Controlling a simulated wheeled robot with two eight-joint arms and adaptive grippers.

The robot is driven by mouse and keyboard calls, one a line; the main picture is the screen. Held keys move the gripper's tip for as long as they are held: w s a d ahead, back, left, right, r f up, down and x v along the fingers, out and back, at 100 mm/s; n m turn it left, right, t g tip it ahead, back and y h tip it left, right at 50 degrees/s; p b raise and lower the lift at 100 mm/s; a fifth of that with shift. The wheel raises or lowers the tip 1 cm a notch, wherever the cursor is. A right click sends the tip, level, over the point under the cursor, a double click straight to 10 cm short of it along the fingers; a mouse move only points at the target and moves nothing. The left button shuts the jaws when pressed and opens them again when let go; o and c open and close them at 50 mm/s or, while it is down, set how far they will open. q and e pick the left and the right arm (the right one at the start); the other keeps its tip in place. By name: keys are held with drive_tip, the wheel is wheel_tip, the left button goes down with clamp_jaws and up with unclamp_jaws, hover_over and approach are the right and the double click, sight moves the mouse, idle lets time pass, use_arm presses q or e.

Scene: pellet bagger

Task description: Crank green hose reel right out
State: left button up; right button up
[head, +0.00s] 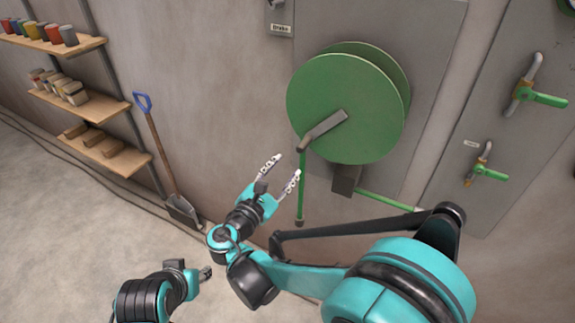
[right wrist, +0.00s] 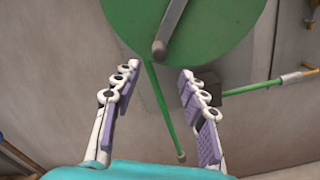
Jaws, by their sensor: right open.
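The green hose reel (head: 345,85) is a large disc pair on a grey wall panel. It also fills the top of the right wrist view (right wrist: 220,30). A grey crank (head: 322,127) runs from its middle down and left. In the right wrist view the crank's rounded end (right wrist: 159,49) is just beyond the fingertips. A green hose (head: 301,190) hangs down below the crank to a dark end. My right gripper (head: 285,167) is open and empty, below and left of the crank, apart from it.
A dark box (head: 346,180) is under the reel, with a green pipe (head: 385,201) running right. Green-handled valves (head: 540,97) are on the right panel. Shelves (head: 110,150) and a blue-handled shovel (head: 160,150) are at the left. The floor at left is clear.

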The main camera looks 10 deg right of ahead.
sight(305, 143)
drive_tip(key=w+d+n, duration=0.1)
drive_tip(key=w+n, duration=0.1)
drive_tip(key=w+d+n+p, duration=0.1)
drive_tip(key=w+d+n, duration=0.1)
drive_tip(key=w, duration=0.1)
drive_tip(key=shift+d+r, duration=0.15)
drive_tip(key=shift+d, duration=0.05)
drive_tip(key=shift+n, duration=0.3)
drive_tip(key=shift+x, duration=3.5)
clamp_jaws()
